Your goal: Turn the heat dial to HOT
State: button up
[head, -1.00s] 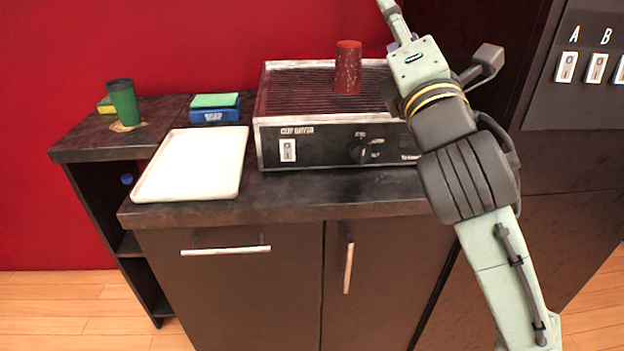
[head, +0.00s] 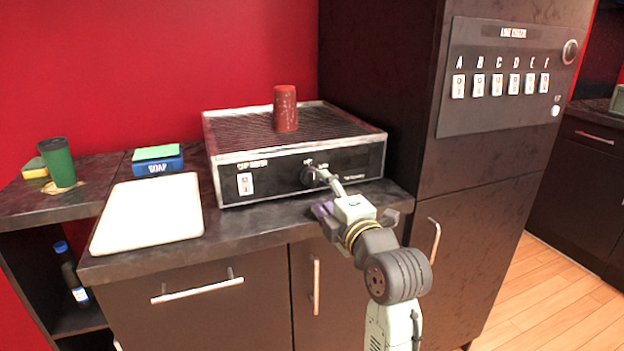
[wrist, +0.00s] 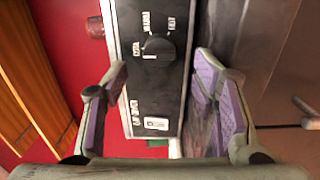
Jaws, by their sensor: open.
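The heat dial (wrist: 157,47) is a dark round knob on the front panel of the warmer (head: 232,190). In the wrist view it lies between my open fingers, towards the top, with small white labels around it. A pale mark shows on its lower left edge, but I cannot tell exactly which label it faces. My gripper (wrist: 161,64) is open and empty, with a purple-padded finger on each side of the panel. In the head view my gripper (head: 318,188) is just in front of the panel, and one finger partly covers the dial (head: 308,175).
A red cup (head: 285,108) stands on the warmer's ribbed top. A white switch (head: 245,184) is on the panel's left. A white tray (head: 150,215), a blue soap box (head: 157,165) and a green cup (head: 57,162) are further left. A tall dark cabinet (head: 385,80) stands at right.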

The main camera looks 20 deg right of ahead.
aim_at(314, 181)
jog(key=w+p, duration=0.1)
jog(key=w, duration=0.5)
jog(key=shift+a, duration=0.15)
jog(key=shift+c, duration=0.3)
jog(key=c, duration=1.1)
